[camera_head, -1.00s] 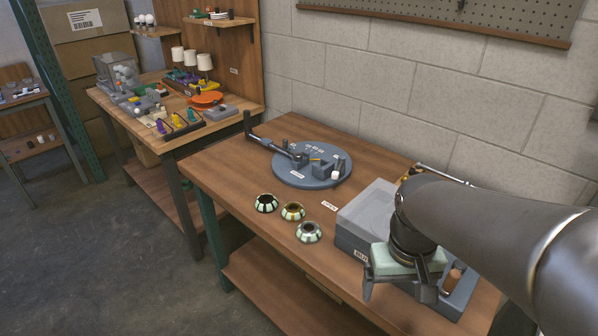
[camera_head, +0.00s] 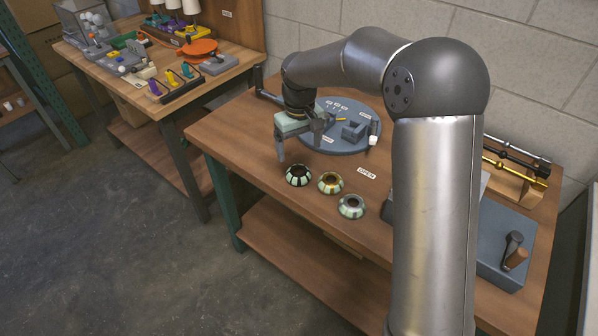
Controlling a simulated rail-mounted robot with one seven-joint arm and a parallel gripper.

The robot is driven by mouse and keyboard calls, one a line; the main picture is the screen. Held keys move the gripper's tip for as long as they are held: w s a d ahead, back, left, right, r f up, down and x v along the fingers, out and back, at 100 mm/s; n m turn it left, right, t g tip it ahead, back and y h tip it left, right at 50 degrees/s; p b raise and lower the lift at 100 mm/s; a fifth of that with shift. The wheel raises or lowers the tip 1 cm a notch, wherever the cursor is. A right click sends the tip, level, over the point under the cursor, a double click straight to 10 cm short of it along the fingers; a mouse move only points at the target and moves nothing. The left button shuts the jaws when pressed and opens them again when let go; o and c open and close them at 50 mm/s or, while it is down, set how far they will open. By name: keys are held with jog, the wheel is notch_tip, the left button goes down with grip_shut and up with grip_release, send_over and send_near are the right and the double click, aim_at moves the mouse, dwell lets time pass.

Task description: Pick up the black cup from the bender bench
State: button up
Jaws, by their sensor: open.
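The black cup (camera_head: 298,175) is a small round bowl with pale green panels. It stands near the front edge of the wooden bender bench (camera_head: 226,132), leftmost in a row of three. A gold cup (camera_head: 330,182) and a silver-white cup (camera_head: 351,206) stand to its right. My gripper (camera_head: 299,153) is open with nothing between its fingers. It points down, just above and behind the black cup in the picture, apart from it. All three cups are in view.
The round blue-grey bender plate (camera_head: 345,142) with its fixtures lies behind my gripper. Black and gold rods (camera_head: 516,165) lie behind. Another bench (camera_head: 150,110) stands at the left.

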aim_at(296, 181)
notch_tip(296, 181, down, 9)
jog(key=shift+f+p, duration=0.2)
jog(key=shift+p, duration=0.75)
jog(key=c, duration=1.1)
